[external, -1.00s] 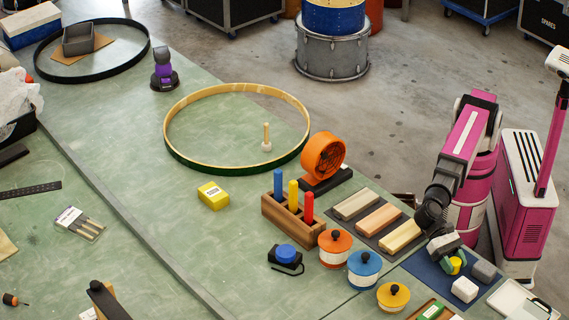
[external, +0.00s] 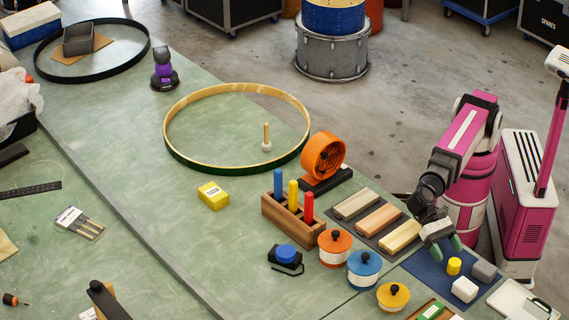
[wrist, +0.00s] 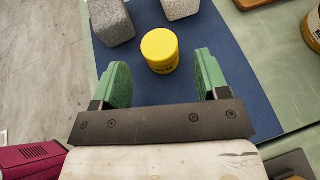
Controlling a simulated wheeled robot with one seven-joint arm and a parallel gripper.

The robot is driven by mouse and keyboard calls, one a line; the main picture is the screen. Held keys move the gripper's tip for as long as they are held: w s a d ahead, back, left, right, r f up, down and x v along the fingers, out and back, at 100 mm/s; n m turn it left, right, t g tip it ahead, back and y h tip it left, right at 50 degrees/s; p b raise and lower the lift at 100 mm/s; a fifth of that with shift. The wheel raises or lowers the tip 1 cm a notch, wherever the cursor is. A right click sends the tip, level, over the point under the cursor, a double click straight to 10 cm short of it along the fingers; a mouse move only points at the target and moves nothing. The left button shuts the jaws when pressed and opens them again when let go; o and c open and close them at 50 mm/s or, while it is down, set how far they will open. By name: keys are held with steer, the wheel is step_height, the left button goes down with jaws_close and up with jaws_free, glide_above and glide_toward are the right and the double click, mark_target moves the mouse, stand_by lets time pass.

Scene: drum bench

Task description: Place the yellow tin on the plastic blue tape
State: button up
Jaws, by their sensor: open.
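A small yellow cylinder, which looks like the yellow tin (external: 454,266), stands upright on a dark blue mat. It also shows in the wrist view (wrist: 160,50), with dark print on its side. My gripper (external: 444,246) is open above the mat, its green fingers apart and empty. In the wrist view my gripper (wrist: 161,68) has the yellow cylinder just beyond and between its fingertips, touching neither. A black tape measure with a round blue top (external: 285,254), likely the blue tape, lies on the bench left of the lidded pots.
A grey block (external: 484,271) and a white block (external: 464,290) stand on the blue mat (external: 424,268) beside the cylinder. Orange (external: 335,248), blue (external: 363,270) and yellow (external: 393,297) lidded pots stand between mat and tape measure. A wooden peg rack (external: 287,222) stands behind.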

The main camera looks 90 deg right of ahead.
steer(key=v, duration=0.6)
steer(key=shift+w+d, duration=0.15)
steer(key=shift+d, duration=0.05)
steer(key=shift+o, duration=0.5)
steer(key=shift+w+d+r, duration=0.1)
steer(key=shift+d+r, duration=0.1)
